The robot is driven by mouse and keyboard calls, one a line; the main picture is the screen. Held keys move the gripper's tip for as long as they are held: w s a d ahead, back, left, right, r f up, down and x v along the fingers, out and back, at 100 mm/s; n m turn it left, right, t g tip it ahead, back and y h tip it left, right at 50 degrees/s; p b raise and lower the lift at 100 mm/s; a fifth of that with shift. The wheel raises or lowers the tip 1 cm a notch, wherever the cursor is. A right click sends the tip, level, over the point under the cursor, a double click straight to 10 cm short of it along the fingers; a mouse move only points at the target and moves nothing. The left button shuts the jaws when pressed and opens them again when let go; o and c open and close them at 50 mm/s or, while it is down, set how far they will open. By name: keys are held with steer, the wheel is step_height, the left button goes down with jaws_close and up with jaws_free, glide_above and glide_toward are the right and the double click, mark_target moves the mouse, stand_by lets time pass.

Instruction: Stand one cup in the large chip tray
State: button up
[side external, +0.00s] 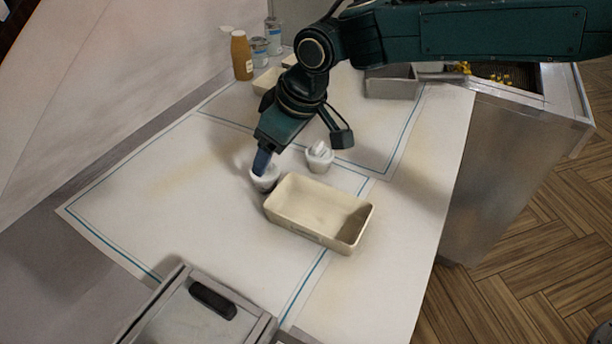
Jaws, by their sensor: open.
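The large chip tray (290,222) is a cream rectangular tray, empty, in the middle of the white work surface. A white cup (266,182) stands upright just off the tray's left back corner. A second white cup (318,161) stands behind the tray, with something pale inside it. My gripper (262,162) is open and points down at the nearer cup. A blue finger is at the cup's rim, partly hiding its mouth; I cannot tell whether it touches. The other finger is hard to make out.
A lidded metal box (205,312) with a black handle stands at the front left. A brown sauce bottle (241,56), tins (260,49) and smaller cream trays (268,80) stand at the back. A metal basket (391,83) is near the fryer (505,80). The surface left of the tray is clear.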

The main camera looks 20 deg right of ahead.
steer(key=shift+v, duration=2)
